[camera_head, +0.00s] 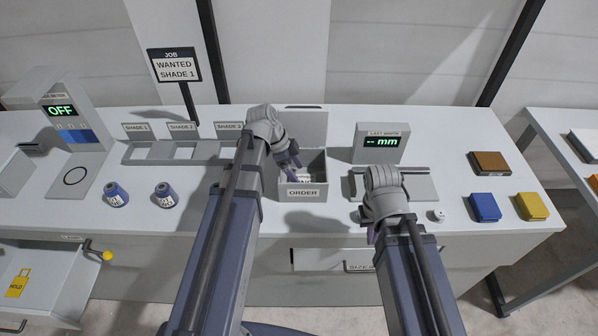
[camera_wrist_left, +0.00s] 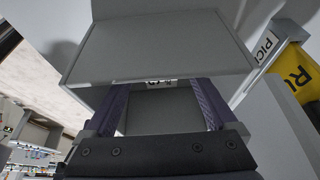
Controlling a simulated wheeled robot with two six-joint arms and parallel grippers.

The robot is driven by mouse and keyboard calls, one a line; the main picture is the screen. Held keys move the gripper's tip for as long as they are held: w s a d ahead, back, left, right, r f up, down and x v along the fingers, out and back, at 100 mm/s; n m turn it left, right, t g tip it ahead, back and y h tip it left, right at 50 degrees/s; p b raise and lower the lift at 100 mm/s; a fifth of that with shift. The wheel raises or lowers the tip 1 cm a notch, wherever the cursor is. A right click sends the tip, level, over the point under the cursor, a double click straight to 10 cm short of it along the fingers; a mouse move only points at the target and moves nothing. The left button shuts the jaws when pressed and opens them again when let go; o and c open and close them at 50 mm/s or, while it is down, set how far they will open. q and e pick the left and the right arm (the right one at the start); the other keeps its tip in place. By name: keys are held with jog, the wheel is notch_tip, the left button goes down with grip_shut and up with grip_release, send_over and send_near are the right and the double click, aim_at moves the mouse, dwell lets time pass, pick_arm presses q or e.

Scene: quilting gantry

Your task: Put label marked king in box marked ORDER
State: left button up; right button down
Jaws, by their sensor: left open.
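The box marked ORDER (camera_head: 303,193) stands open in the middle of the bench, its lid raised at the back. My left gripper (camera_head: 294,172) reaches down into it and is open. A small white label with dark print (camera_head: 304,174) shows inside the box by the fingertips; its word is too small to read. In the left wrist view, a small piece of white print (camera_wrist_left: 162,82) shows between the spread fingers (camera_wrist_left: 160,100), against grey box walls. My right gripper (camera_head: 371,236) hangs over the bench's front edge, its fingers mostly hidden by its own wrist.
Three shade bins (camera_head: 185,151) stand left of the box, behind two blue spools (camera_head: 116,194). A width gauge (camera_head: 380,143) stands to the right. Blue (camera_head: 485,207), yellow (camera_head: 532,206) and brown (camera_head: 490,163) blocks lie further right. An open drawer (camera_head: 50,290) juts out at lower left.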

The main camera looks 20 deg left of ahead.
pick_arm(q)
jog(key=p+v, duration=0.9)
jog(key=v, duration=0.1)
jog(key=s+d+f+n+g+y, duration=0.1)
jog(key=s+d+n+y, duration=0.4)
jog(key=s+d+n, duration=0.6)
jog(key=shift+s+d+f+y, duration=0.25)
jog(key=shift+s+d, duration=0.95)
jog(key=shift+d, duration=1.3)
jog(key=shift+b, duration=0.3)
